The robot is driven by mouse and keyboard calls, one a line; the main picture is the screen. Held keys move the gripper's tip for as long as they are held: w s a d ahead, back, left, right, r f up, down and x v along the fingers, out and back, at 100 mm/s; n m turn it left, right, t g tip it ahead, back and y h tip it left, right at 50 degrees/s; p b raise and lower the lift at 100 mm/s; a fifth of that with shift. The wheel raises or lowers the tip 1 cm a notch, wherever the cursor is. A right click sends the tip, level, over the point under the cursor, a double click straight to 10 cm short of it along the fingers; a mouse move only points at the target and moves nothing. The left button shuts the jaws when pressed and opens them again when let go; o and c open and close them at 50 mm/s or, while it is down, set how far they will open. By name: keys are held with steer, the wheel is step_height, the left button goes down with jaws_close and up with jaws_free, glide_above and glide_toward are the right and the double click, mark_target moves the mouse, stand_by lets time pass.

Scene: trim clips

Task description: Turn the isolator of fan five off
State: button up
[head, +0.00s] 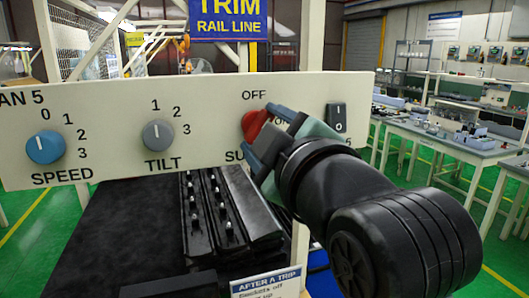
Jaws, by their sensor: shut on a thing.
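A cream panel (220,150) marked "AN 5" at its left end spans the view. Its red isolator knob (253,122) sits right of centre, with "OFF" above it and "ON" to its right, partly covered. The label below starts with "SU" and the rest is hidden. My gripper (264,134) reaches in from the right, its blue-tipped fingers shut on the red knob. The fingers hide much of the knob, so I cannot tell exactly where it points.
A blue SPEED knob (45,147) and a grey TILT knob (157,135) are on the panel's left part. A black rocker switch (336,117) sits close to my gripper on the right. Black trim strips (212,212) lie below; workbenches (450,140) stand behind at right.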

steer(key=shift+n+b, duration=2.5)
steer(key=shift+n, duration=1.1)
steer(key=o, duration=1.4)
steer(key=shift+c, duration=0.2)
steer(key=b+v, duration=0.1)
steer(key=v, duration=1.2)
